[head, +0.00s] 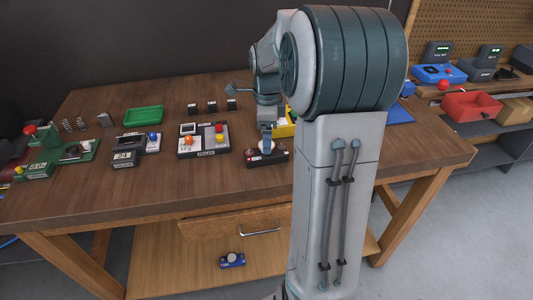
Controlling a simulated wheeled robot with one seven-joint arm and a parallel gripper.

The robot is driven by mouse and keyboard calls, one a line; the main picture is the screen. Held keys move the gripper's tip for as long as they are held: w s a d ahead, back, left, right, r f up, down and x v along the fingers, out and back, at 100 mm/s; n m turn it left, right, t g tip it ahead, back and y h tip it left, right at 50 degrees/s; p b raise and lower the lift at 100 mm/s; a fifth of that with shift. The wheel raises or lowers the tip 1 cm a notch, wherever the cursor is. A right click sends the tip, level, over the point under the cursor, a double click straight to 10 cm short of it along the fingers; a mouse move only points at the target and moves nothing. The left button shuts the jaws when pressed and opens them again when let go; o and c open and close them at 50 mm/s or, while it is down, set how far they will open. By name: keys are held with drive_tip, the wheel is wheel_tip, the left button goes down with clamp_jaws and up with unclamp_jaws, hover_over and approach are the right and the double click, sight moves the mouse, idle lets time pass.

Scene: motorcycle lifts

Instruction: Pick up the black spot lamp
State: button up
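I cannot make out for certain which thing is the black spot lamp. Small black blocks stand in a row at the back of the wooden table (130,200), among them one at the left (192,108) and one at the right (231,105). My arm reaches over the table and hides part of its right side. My gripper (267,146) points down at a low black device (267,158) with a white label near the table's front. Its fingers are small here, and I cannot tell whether they are open or touch the device.
A green tray (143,116), a green machine with a red knob (45,152), a grey device with a blue knob (152,136) and a button panel (204,140) stand on the left. A blue device (232,260) lies on the lower shelf. The table's front left is clear.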

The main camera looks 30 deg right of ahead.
sight(254, 157)
drive_tip(key=shift+a+f+p, duration=0.15)
drive_tip(key=shift+f+p, duration=0.3)
drive_tip(key=shift+f, duration=2.7)
drive_tip(key=shift+c, duration=0.3)
drive_tip(key=c, duration=1.4)
drive_tip(key=shift+w, duration=0.1)
drive_tip(key=shift+c, duration=0.9)
drive_tip(key=shift+r, duration=0.2)
